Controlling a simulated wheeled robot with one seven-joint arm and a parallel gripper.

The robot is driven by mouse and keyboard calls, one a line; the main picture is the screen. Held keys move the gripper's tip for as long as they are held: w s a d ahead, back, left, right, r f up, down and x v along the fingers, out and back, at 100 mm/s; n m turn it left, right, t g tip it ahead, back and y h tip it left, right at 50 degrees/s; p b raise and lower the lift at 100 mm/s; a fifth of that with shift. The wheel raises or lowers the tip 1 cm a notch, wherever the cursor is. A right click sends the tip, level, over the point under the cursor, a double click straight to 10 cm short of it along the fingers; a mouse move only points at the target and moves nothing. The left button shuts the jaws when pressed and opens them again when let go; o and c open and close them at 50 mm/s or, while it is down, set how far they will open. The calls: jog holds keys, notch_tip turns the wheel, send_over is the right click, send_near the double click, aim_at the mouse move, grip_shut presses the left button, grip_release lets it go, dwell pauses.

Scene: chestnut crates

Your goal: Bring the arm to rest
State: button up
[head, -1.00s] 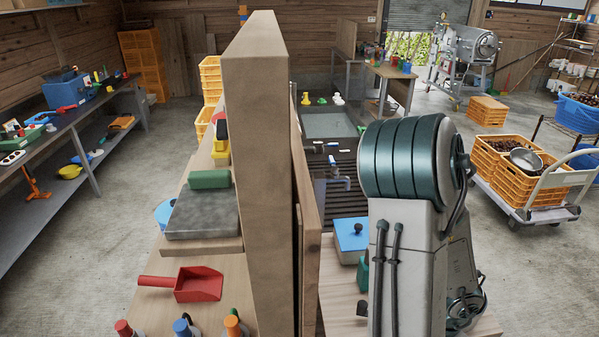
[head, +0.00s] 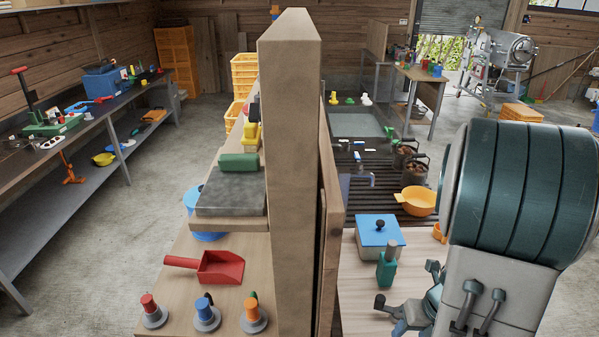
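My arm shows at the right of the head view as a thick grey link with a dark green ribbed joint (head: 520,190), raised in front of the counter. My gripper is not visible in this view, so its opening and whether it holds anything cannot be seen. The arm hides the counter's right end and part of the floor behind it.
A tall wooden partition (head: 288,180) splits the counter. Left of it are a red scoop (head: 222,268) and several coloured-top pieces. Right of it are a blue-lidded box (head: 377,238), a green bottle (head: 387,272) and an orange pan (head: 418,201). Floor at left is clear.

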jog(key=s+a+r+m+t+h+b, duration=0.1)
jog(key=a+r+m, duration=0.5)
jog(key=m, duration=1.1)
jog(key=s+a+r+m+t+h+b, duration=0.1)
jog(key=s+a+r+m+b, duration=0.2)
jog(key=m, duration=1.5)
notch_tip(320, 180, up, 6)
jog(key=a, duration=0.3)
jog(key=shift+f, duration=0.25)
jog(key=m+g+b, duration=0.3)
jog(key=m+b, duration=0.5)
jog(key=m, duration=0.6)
send_over(381, 298)
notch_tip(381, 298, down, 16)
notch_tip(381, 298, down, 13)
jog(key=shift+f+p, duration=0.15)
jog(key=shift+p, duration=0.7)
